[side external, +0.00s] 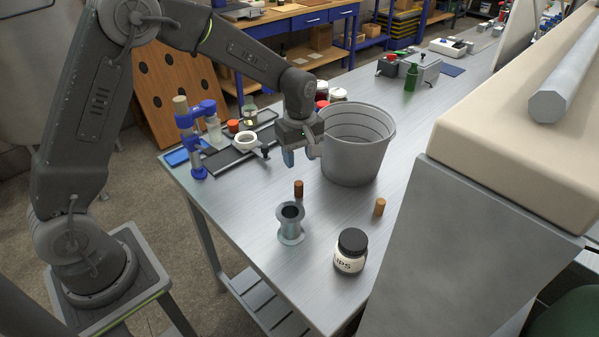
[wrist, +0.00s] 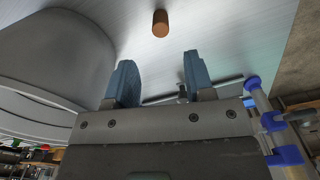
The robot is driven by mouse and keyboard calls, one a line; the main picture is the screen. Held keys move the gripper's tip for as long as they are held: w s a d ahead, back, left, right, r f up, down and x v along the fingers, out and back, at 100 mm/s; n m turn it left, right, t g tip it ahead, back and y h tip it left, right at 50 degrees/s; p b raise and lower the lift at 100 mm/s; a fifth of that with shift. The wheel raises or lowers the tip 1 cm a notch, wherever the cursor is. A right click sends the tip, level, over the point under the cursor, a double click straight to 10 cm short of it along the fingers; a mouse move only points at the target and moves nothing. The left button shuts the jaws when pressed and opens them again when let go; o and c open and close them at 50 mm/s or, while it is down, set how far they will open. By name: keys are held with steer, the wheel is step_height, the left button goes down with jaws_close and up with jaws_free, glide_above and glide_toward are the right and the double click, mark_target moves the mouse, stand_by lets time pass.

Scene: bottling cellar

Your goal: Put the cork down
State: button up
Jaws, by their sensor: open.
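A dark reddish-brown cork (side external: 298,188) stands upright on the metal table, just in front of my gripper (side external: 288,158) in the side view. A brown cork (wrist: 160,23), which looks like the same one, shows beyond my fingertips (wrist: 157,62) in the wrist view. A lighter tan cork (side external: 380,206) stands farther right on the table. My gripper is open, with nothing between its blue fingers. It is above the table, apart from both corks.
A large grey bucket (side external: 352,160) stands close to the right of my gripper. A metal spool (side external: 290,222) and a black-lidded jar (side external: 350,251) stand nearer the front. A blue clamp stand (side external: 196,135) and a white ring (side external: 245,141) are to the left. Bare table lies around the corks.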

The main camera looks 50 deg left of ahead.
steer(key=s+r+m+t, duration=0.1)
steer(key=s+r+m, duration=0.3)
steer(key=r, duration=0.6)
steer(key=s+r+m+t, duration=0.2)
steer(key=s+m, duration=0.3)
steer(key=s, duration=0.5)
steer(key=s+d+r+m+t, duration=0.1)
steer(key=s+r+m, duration=0.3)
steer(key=s, duration=0.6)
steer(key=shift+s+d+r+m+t, duration=0.2)
steer(key=shift+s+r+m+t, duration=0.15)
steer(key=shift+m+t, duration=0.35)
steer(key=shift+o, duration=0.5)
steer(key=shift+s+f+m, duration=0.15)
steer(key=shift+s+m, duration=0.15)
steer(key=shift+s, duration=0.15)
